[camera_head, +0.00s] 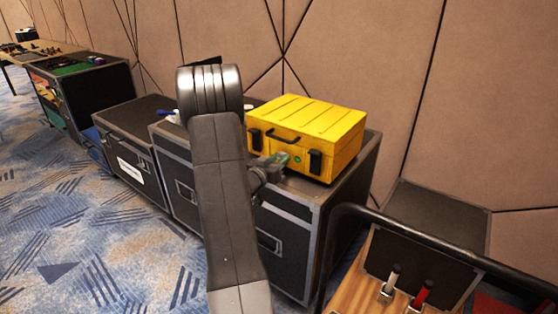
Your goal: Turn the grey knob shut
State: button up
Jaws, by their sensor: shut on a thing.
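A yellow case (318,122) with a dark handle and two dark latches stands on a black flight case. A small grey knob (283,159), partly green-looking, shows at the case's front face between the latches. My gripper (273,166) is at that front face, shut on the knob as far as I can tell. The fingers are small and partly hidden by my arm, so the exact grip and the knob's angle cannot be made out. A small round green spot (297,160) shows on the face just right of the knob.
The black flight case (293,210) carries the yellow case. Lower black cases (127,155) and a table (42,50) line the wall to the left. A dark rail and a wooden panel with white and red levers (420,296) are at lower right. Carpet is clear at left.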

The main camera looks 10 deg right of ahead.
jog(key=shift+f+b, duration=0.15)
jog(key=shift+b, duration=0.15)
jog(key=m+b, duration=0.3)
jog(key=shift+f, duration=0.15)
jog(key=m+b, duration=0.5)
jog(key=b, duration=0.1)
jog(key=shift+m, duration=0.3)
jog(key=m+b, duration=0.4)
jog(key=shift+m+h, duration=0.3)
jog(key=shift+m+b, duration=2.2)
jog(key=shift+m, duration=0.4)
jog(key=o, duration=1)
jog(key=shift+c, duration=0.2)
jog(key=p+v, duration=0.3)
jog(key=v, duration=1)
jog(key=shift+s+a, duration=0.25)
jog(key=shift+a, duration=0.15)
